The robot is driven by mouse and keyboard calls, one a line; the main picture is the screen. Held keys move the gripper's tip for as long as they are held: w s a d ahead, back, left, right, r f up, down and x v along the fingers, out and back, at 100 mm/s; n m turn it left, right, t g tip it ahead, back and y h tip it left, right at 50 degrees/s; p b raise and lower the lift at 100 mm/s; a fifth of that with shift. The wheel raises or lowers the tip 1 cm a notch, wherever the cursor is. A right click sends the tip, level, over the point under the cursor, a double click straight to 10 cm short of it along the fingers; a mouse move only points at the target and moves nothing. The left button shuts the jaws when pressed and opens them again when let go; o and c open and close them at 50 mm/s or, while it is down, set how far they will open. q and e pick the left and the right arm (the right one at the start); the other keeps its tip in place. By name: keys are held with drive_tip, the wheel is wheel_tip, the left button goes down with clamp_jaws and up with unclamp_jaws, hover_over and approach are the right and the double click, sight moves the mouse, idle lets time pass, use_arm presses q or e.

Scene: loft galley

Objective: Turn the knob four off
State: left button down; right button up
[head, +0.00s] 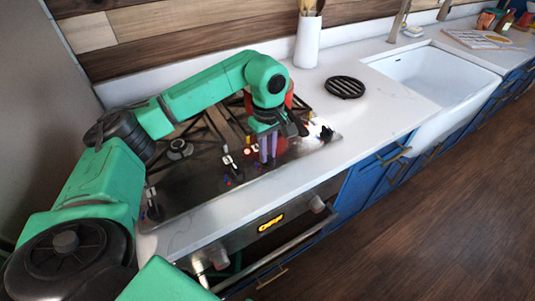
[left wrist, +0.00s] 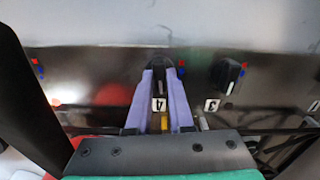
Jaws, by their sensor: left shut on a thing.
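The knob four (left wrist: 160,62) is a black knob at the front of the steel cooktop, with a white label reading 4, upside down, beside it in the left wrist view. My left gripper (left wrist: 165,75) has its two purple fingers on either side of this knob, shut on it. In the head view my left gripper (head: 267,158) points down at the front edge of the cooktop (head: 190,198) and hides the knob. A red light (head: 247,151) glows just left of the fingers. My right gripper is not in view.
A neighbouring black knob (left wrist: 228,75) labelled 3 stands close to the fingers. A red pot (head: 289,92) is partly hidden behind my left wrist. A black round trivet (head: 344,87) and a white utensil holder (head: 307,42) stand on the counter.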

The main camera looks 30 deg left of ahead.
use_arm(q)
drive_tip(key=shift+r+m, duration=0.1)
drive_tip(key=shift+m, duration=0.5)
drive_tip(key=c, duration=0.8)
unclamp_jaws()
wheel_tip(320, 180, up, 14)
drive_tip(key=p, duration=0.1)
drive_tip(key=shift+r, duration=0.25)
